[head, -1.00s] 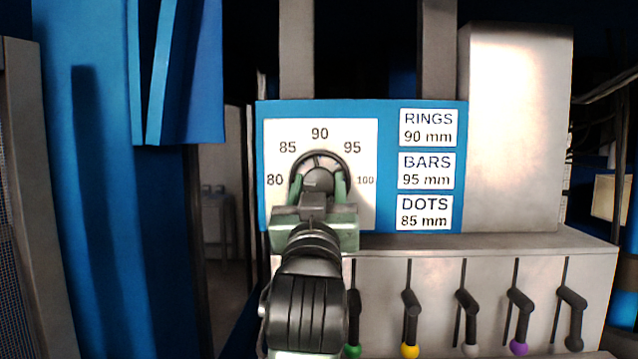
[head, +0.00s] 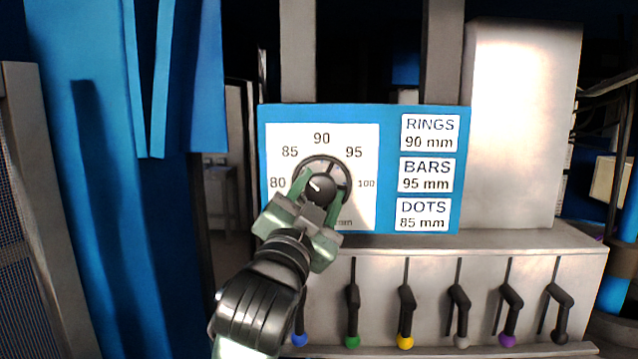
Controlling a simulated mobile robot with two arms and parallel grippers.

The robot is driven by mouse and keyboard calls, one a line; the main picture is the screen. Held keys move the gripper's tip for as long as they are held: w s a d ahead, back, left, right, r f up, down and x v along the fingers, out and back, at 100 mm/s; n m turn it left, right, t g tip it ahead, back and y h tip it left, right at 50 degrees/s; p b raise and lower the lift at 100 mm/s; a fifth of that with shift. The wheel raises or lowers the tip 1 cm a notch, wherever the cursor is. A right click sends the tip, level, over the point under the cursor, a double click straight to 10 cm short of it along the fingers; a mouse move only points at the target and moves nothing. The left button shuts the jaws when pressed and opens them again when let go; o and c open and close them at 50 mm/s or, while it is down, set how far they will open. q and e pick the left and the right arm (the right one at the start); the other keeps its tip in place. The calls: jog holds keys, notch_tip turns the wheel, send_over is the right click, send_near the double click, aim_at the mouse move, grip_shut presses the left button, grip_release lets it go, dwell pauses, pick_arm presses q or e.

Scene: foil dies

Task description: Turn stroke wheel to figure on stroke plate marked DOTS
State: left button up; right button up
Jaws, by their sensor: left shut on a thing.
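The stroke wheel (head: 322,187) is a round black knob with a dark rim on a white dial (head: 360,214) marked 80, 85, 90, 95 and 100. My left gripper (head: 319,194) is shut on the wheel, one green finger on each side, and is tilted to the left. The stroke plate marked DOTS (head: 424,214) reads 85 mm, at the lower right of the blue panel. My right gripper is not in view.
Above the DOTS plate are the RINGS plate (head: 429,132), 90 mm, and the BARS plate (head: 426,175), 95 mm. Below the panel stands a grey cabinet (head: 380,275) with several levers with coloured knobs. A grey box (head: 515,120) stands to the right.

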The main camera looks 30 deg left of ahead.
aim_at(318, 197)
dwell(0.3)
pick_arm(q)
jog(key=o, duration=1.4)
jog(key=shift+c, duration=0.2)
jog(key=b+v, duration=0.3)
jog(key=b, duration=0.3)
jog(key=b+v, duration=0.3)
jog(key=b, duration=0.4)
jog(key=shift+s+d+f, duration=0.1)
jog(key=shift+s+f, duration=0.05)
jog(key=shift+f, duration=0.15)
jog(key=shift+s+d+b, duration=0.2)
jog(key=shift+s+b, duration=0.35)
jog(key=shift+s, duration=0.1)
